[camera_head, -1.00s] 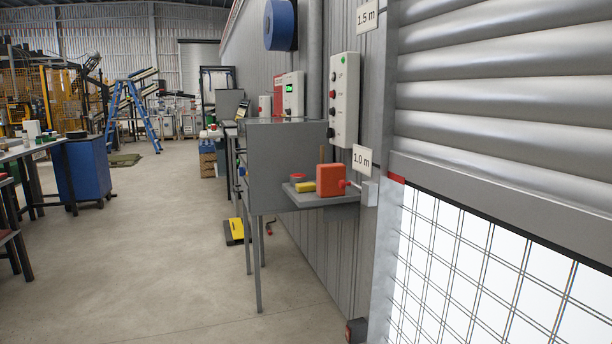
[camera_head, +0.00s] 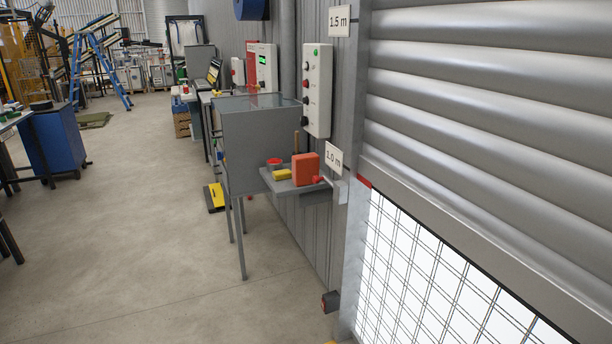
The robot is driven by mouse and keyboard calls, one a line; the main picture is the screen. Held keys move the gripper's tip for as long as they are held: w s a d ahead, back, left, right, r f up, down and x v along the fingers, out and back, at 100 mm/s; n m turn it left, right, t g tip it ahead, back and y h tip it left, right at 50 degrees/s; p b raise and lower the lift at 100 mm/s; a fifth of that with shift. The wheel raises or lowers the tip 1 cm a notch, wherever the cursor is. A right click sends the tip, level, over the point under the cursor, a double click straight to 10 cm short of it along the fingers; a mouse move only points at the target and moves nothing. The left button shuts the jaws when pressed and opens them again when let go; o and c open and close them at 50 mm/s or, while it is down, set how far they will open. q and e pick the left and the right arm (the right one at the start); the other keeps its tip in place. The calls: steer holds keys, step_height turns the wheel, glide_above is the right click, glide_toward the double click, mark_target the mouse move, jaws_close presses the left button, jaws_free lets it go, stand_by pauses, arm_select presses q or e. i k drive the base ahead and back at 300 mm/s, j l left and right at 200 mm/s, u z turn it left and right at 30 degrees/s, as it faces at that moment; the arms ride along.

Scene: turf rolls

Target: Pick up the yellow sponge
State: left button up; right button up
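A small yellow block (camera_head: 282,175), which looks like the sponge, lies on a grey wall shelf (camera_head: 309,186) at the centre of the head view. A red round container (camera_head: 274,164) stands just behind it. An orange-red box (camera_head: 305,169) stands to its right on the same shelf. Neither of my grippers shows in the view, so whether they are open or shut is hidden.
A grey cabinet on legs (camera_head: 255,132) stands beside the shelf. A yellow and black object (camera_head: 214,197) lies on the floor by its legs. A shutter and mesh (camera_head: 430,275) fill the right.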

mark_target(284, 174)
steer(key=i+j+z, duration=0.2)
steer(key=z, duration=0.25)
steer(key=i+j+z, duration=0.25)
steer(key=z, duration=0.2)
steer(key=i+j+z, duration=0.25)
steer(key=j, duration=0.3)
steer(key=i+j+z, duration=0.1)
steer(key=j, duration=0.2)
steer(key=i+j, duration=0.15)
steer(key=j, duration=0.2)
steer(key=i+j, duration=0.1)
steer(key=j, duration=0.25)
steer(key=i+j+z, duration=0.1)
steer(key=j, duration=0.25)
steer(key=i+j, duration=0.15)
steer(key=j, duration=0.2)
steer(key=i+j, duration=0.15)
steer(key=j, duration=0.2)
steer(key=z, duration=0.05)
